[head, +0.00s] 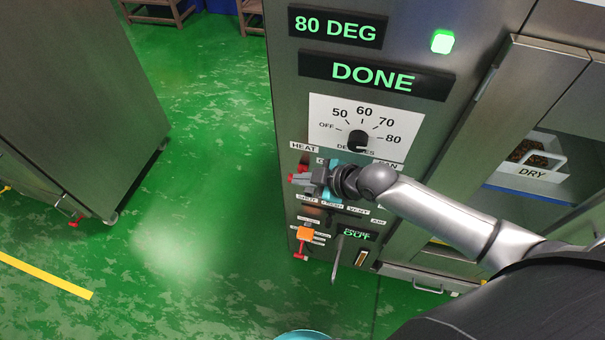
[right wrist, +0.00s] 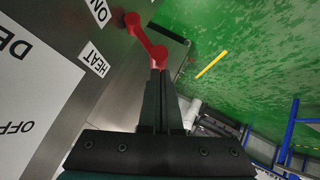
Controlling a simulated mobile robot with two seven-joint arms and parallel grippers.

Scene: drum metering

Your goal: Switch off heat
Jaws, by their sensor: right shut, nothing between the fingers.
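The red heat lever (head: 299,178) is on the left side of the grey machine's front panel, below the HEAT label (head: 303,147). In the right wrist view the lever (right wrist: 148,42) runs from a pivot near the ON label (right wrist: 99,12) to a rounded end just ahead of my fingertips. My right gripper (head: 312,178) is shut and empty at the lever; the wrist view shows its fingers (right wrist: 158,75) together. Whether they touch the lever is unclear. The upper displays read 80 DEG (head: 335,29) and DONE (head: 372,76). My left gripper is out of view.
A black dial knob (head: 358,141) sits on a white scale marked OFF to 80. An orange block (head: 305,233) with a red part is lower on the panel. A DRY bin (head: 524,170) is at right. A grey cabinet (head: 80,95) stands left, with open green floor between.

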